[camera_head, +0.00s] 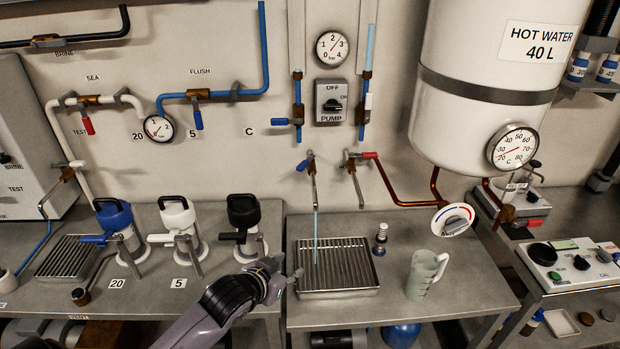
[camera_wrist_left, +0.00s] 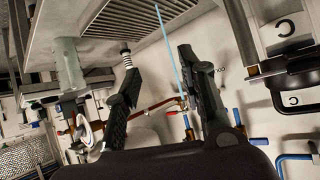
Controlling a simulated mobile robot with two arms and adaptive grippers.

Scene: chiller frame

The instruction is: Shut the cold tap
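The cold tap (camera_head: 306,163), with a blue lever, is on the wall above the slotted drip tray (camera_head: 335,293). A thin blue stream of water (camera_head: 314,240) runs from its spout down to the tray; the stream also shows in the left wrist view (camera_wrist_left: 168,52). The red-levered hot tap (camera_head: 367,156) is just right of it. My left gripper (camera_head: 287,277) is at the tray's left edge, well below the cold tap and apart from it. In the left wrist view its two fingers (camera_wrist_left: 157,62) are spread with nothing gripped. My right gripper is not in view.
Pitchers with black handles (camera_head: 245,225) stand to the left. The white hot water tank (camera_head: 490,80) overhangs the right. The wall between gripper and cold tap looks clear.

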